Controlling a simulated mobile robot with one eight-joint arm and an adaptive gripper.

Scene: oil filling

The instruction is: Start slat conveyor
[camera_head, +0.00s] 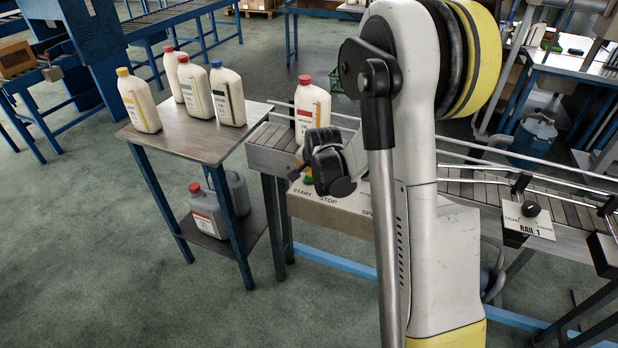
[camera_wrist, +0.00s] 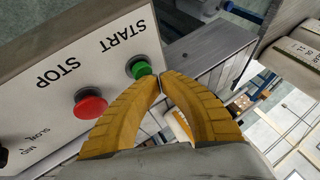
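The slat conveyor (camera_head: 272,146) runs across behind my arm in the head view. Its control box (camera_head: 338,203) on the front side carries START and STOP labels. In the wrist view the box panel (camera_wrist: 35,110) shows a green START button (camera_wrist: 140,67) and a red STOP button (camera_wrist: 90,103). My gripper (camera_wrist: 160,78) has its two yellow fingers brought together at the tips, with nothing held between them. The tips are beside the green button; I cannot tell whether they touch it. In the head view my wrist hides part of the box.
A bottle with a red cap (camera_head: 312,105) stands on the conveyor. Several bottles stand on a small side table (camera_head: 186,148) at left, with grey canisters on its lower shelf. Rails line the conveyor.

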